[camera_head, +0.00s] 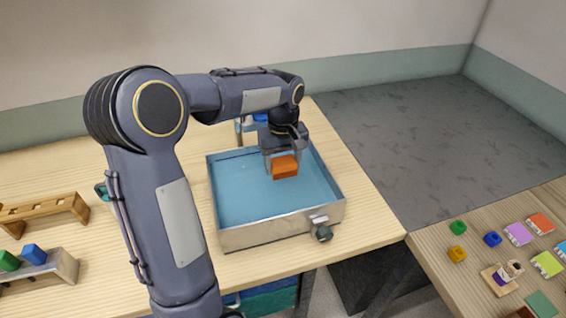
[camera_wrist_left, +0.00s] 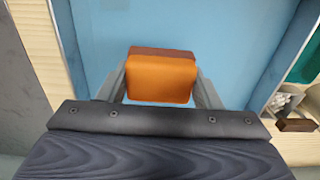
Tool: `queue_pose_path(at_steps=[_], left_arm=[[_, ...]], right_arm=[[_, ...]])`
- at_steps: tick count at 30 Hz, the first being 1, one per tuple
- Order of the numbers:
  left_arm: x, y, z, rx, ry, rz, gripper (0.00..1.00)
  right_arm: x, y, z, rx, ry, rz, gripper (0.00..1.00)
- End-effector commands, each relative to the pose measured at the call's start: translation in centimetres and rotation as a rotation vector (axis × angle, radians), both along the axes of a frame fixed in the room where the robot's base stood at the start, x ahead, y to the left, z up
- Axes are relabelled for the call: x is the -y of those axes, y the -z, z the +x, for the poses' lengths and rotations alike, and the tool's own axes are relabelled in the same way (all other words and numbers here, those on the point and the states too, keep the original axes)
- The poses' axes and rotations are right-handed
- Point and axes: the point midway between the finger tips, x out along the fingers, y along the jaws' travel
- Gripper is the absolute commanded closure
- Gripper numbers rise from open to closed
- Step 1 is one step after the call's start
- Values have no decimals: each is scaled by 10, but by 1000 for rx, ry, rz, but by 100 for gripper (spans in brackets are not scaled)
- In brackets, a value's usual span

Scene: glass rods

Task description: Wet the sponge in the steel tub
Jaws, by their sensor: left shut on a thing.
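The orange sponge (camera_head: 285,167) is held in my left gripper (camera_head: 284,160), over the inside of the steel tub (camera_head: 270,232). In the left wrist view the sponge (camera_wrist_left: 161,78) sits between the two fingers of the gripper (camera_wrist_left: 161,92), with a darker brown-red strip along its far side. Blue water fills the tub around and below the sponge. I cannot tell for sure whether the sponge's underside touches the water. The tub stands on the pale wooden table, with a small tap on its front wall. My right gripper is not in view.
A wooden rack (camera_head: 42,212) and a tray with green and blue blocks (camera_head: 36,262) stand on the table at left. A second table at right holds several small coloured items, including a green one (camera_head: 458,227). Grey floor lies between the tables.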

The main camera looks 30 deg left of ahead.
Motion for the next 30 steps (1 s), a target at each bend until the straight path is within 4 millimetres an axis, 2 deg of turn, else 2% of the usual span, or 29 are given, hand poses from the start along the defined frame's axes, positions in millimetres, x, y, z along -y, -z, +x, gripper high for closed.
queue_pose_path(at_steps=[8,19,30], left_arm=[[0,-8,0,0,0,0,63],[0,-50,0,0,0,0,63],[0,-50,0,0,0,0,63]], right_arm=[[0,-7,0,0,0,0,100],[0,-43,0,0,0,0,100],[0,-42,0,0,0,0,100]])
